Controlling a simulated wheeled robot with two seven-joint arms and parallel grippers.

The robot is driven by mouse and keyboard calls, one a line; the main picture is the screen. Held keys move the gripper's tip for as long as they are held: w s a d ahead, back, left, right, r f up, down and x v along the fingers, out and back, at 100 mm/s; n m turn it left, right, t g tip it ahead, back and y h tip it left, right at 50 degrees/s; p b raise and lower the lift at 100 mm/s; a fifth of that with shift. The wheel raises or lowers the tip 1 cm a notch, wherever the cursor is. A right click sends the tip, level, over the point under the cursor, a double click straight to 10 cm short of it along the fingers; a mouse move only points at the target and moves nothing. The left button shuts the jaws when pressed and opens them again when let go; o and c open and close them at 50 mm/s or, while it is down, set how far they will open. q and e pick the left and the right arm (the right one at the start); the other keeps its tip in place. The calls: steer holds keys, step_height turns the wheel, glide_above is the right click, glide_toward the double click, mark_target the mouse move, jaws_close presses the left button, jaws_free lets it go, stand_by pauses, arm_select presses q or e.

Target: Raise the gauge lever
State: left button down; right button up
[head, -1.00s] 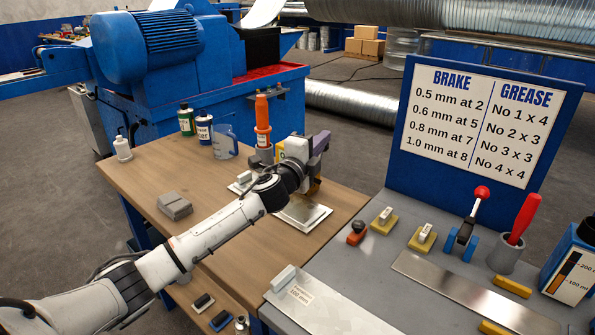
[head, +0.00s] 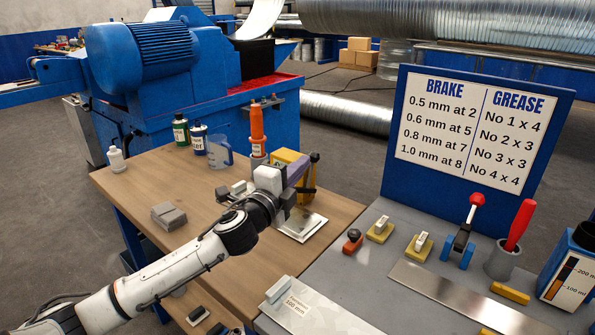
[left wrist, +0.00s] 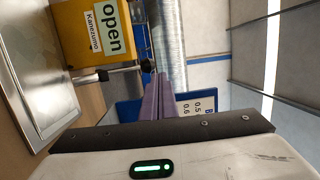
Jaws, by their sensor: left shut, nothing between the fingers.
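The gauge is a yellow box (head: 283,158) on a pale metal plate (head: 308,225) at the right side of the wooden table. In the left wrist view its yellow face (left wrist: 82,35) carries an "open" label. Its dark lever (head: 312,175) stands at the box's right side with a round knob; the rod and knob also show in the left wrist view (left wrist: 118,71). My left gripper (head: 300,172) has purple fingers, shut and empty, in front of the box and close beside the lever. I cannot tell whether they touch. My right gripper is out of view.
An orange bottle (head: 257,125) stands behind the gauge, with a clear jug (head: 219,153) to its left. Grey blocks (head: 168,216) lie on the table. The grey bench at right holds a red-knobbed lever (head: 465,230) and a sign (head: 470,135).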

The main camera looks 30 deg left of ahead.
arm_select(q)
steer(key=shift+s+d, duration=0.1)
steer(key=shift+s, duration=0.55)
steer(key=s+a+f+n+g+b, duration=0.2)
steer(key=s+a+f+n+g, duration=0.15)
steer(key=a+n, duration=0.55)
steer(key=s+d+r+n+g+h, duration=0.1)
steer(key=s+d+r+n+h, duration=0.1)
steer(key=s+r+n+h, duration=0.2)
step_height(320, 180, up, 3)
steer(key=shift+r+n+h+b, duration=0.1)
steer(key=shift+n+h+b, duration=0.35)
steer(key=shift+h, duration=0.65)
steer(key=shift+w, duration=0.15)
